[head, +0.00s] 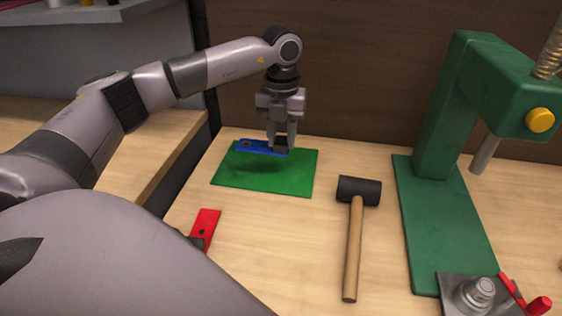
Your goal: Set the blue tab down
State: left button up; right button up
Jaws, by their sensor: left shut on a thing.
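The blue tab (257,147) is a flat strip with a dark hole near its left end. My left gripper (281,146) comes down from above and is shut on its right end. The tab is held level over the back part of a green mat (275,183). A dark shadow lies on the mat below it, so the tab seems a little above the surface.
A red tab (206,226) lies at the front left, partly hidden by my arm. A mallet (356,235) lies right of the mat. A green press (439,190) stands at the right, with a metal plate (452,297) in front. The mat's front half is clear.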

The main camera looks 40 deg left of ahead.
pick_arm(q)
notch_tip(320, 180, down, 7)
jog(key=shift+f, duration=0.2)
jog(key=shift+f, duration=0.1)
jog(key=o, duration=1)
jog(key=shift+o, duration=0.2)
notch_tip(320, 180, up, 12)
jog(key=shift+r, duration=0.15)
dwell(0.3)
